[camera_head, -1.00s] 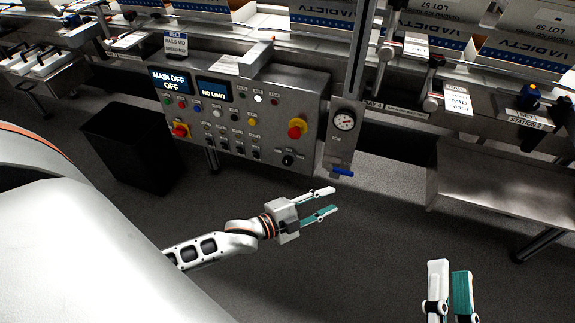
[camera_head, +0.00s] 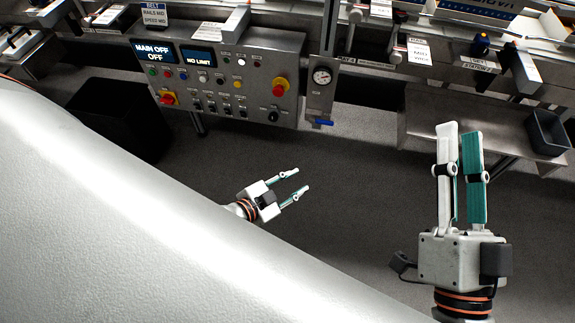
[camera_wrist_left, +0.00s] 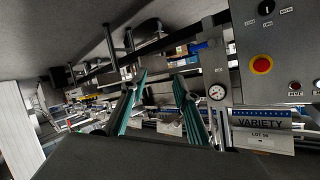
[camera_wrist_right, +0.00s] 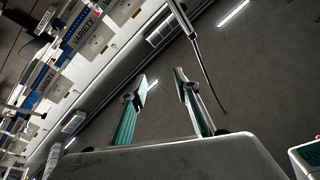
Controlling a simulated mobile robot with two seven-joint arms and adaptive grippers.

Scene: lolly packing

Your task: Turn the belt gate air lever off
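The blue air lever (camera_head: 323,122) sits at the bottom of a grey metal plate, below a round pressure gauge (camera_head: 322,76), in the head view. It lies roughly level, pointing right. My left gripper (camera_head: 297,181) is open and empty, below the lever in the picture and apart from it. My right gripper (camera_head: 459,130) is open and empty, to the right of the lever. Its spread fingers (camera_wrist_right: 159,74) show in the right wrist view.
The control panel (camera_head: 262,66), with displays reading MAIN OFF and NO LIMIT and red-yellow stop buttons, stands left of the gauge plate. A metal shelf (camera_head: 425,112) with a dark bin (camera_head: 548,132) is at right. A black box (camera_head: 115,115) stands at left. Open floor lies below the lever.

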